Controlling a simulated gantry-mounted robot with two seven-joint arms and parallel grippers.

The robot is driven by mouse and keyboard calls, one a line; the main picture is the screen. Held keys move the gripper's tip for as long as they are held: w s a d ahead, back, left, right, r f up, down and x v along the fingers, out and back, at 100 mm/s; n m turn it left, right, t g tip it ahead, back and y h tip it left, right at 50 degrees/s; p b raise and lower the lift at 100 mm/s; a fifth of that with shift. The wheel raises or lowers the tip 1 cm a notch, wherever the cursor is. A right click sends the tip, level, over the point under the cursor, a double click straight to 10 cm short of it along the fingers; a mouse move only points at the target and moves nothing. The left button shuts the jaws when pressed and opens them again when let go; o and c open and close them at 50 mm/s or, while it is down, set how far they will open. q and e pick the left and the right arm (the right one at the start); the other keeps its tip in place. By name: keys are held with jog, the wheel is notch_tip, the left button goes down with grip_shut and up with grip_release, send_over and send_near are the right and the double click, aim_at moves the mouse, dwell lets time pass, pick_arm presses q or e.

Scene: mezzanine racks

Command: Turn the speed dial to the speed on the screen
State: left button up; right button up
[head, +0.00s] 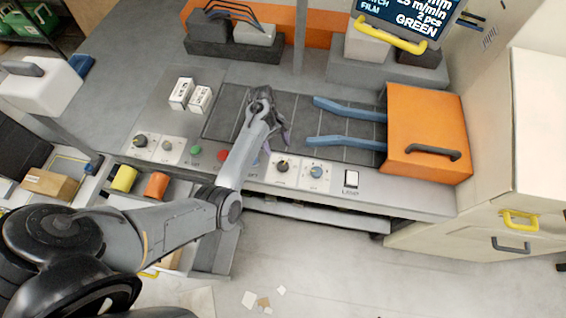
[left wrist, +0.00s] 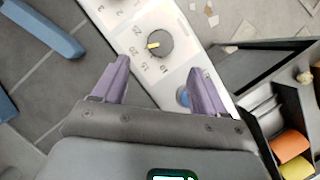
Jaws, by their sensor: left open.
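The speed dial (left wrist: 159,43) is a black knob with a yellow pointer on a pale panel, with numbers from about 10 to 25 around it. The pointer faces left in the left wrist view, close to the 20. In the head view the dial (head: 282,166) sits on the front control strip. My left gripper (head: 272,146) is open above the strip, beside the dial. In the left wrist view its purple fingers (left wrist: 160,70) are apart, with the dial just beyond their tips, not gripped. The screen (head: 405,14) is cut off; it shows a speed in m/min, first digit unclear. My right gripper is out of view.
A blue-grey dial (head: 316,172) and a lamp switch (head: 351,179) lie right of the speed dial. Red (head: 222,155) and green (head: 195,150) buttons lie left. Blue rails (head: 345,141) and an orange housing (head: 425,130) stand behind and to the right.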

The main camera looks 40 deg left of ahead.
aim_at(283, 165)
pick_arm(q)
jog(key=x, duration=0.9)
jog(key=shift+d+f, duration=0.1)
jog(key=c, duration=1)
jog(key=shift+c, duration=0.2)
jog(key=shift+m, duration=0.4)
jog(key=m+g, duration=0.1)
jog(key=m, duration=0.1)
jog(key=shift+m+y+p, duration=0.3)
jog(key=shift+m, duration=0.1)
jog(key=m, duration=0.2)
jog(key=m+g+y, duration=0.1)
jog(key=m, duration=0.2)
jog(key=shift+w+g+y, duration=0.15)
jog(key=shift+g+y, duration=0.15)
jog(key=shift+d+m, duration=0.1)
jog(key=shift+m, duration=0.2)
